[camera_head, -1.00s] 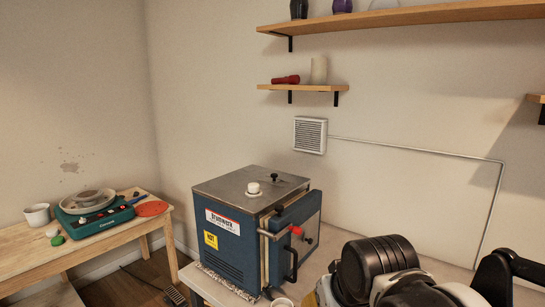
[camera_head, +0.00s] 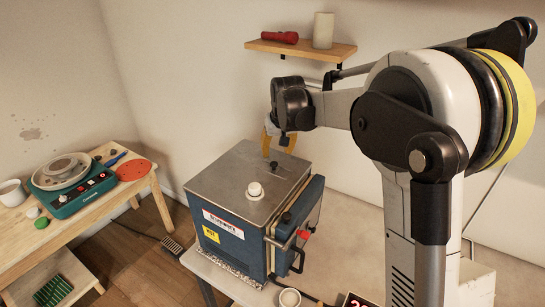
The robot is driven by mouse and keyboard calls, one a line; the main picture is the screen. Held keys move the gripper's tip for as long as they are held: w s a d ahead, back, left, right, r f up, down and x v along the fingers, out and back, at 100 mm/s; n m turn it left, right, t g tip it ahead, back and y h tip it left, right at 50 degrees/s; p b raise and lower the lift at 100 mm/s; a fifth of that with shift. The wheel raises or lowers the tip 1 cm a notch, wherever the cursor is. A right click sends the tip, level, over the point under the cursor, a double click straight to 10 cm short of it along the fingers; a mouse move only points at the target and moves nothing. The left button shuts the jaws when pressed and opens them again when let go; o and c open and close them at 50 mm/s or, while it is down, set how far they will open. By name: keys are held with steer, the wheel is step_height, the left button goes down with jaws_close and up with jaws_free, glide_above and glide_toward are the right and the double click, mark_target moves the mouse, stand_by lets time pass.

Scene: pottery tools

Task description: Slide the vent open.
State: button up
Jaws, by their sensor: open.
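The blue kiln (camera_head: 232,228) stands on a small table, with a grey metal lid (camera_head: 225,180) on top. A small black knob (camera_head: 274,164) sits toward the back of the lid, and a white knob (camera_head: 255,190) sits nearer the middle. I cannot tell for certain which part is the sliding vent; the black knob may be its handle. My gripper (camera_head: 278,146) is open, its yellowish fingers pointing down over the lid's back edge, just above and behind the black knob. I see nothing held. The fingertips are partly unclear, so contact cannot be told.
The kiln's front door has a handle with a red tip (camera_head: 303,234). A white cup (camera_head: 289,298) stands in front. A wall shelf (camera_head: 300,48) holds a red torch (camera_head: 278,37) and a pale cylinder (camera_head: 323,30). A wooden table (camera_head: 95,204) with a pottery wheel (camera_head: 72,185) stands left.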

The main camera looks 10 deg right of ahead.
mark_target(274, 163)
steer(key=x, duration=0.8)
steer(key=shift+w, duration=0.1)
jaws_close()
